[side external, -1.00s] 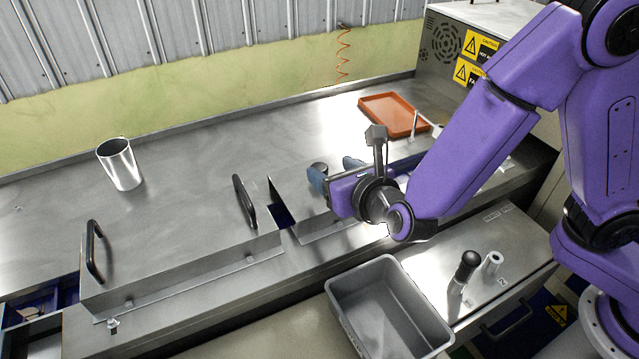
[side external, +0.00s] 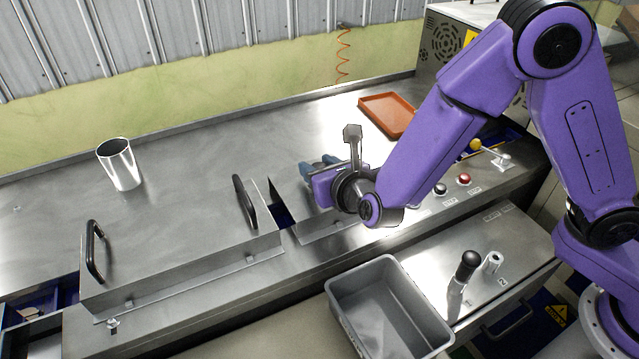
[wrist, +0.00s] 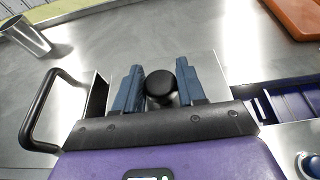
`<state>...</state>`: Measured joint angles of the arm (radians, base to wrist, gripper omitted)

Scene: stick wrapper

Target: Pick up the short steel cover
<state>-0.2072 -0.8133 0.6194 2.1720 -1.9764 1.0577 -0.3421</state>
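The short steel cover (side external: 314,229) is a bent metal plate on the machine's front channel, partly hidden by my gripper in the side view. Its round black knob (wrist: 160,83) shows in the wrist view; the side view hides it. My gripper (side external: 318,165) is low over the short cover. Its two blue fingers are apart, one on each side of the knob, which also shows my gripper (wrist: 161,66) in the wrist view. The gaps to the knob look narrow, and I cannot tell whether either finger touches it.
A longer steel cover (side external: 190,262) with two black handles (side external: 245,202) lies close on the left. A steel cup (side external: 122,170) and an orange tray (side external: 385,116) stand farther back. A grey bin (side external: 385,305) and push buttons (side external: 464,180) are on the near right side.

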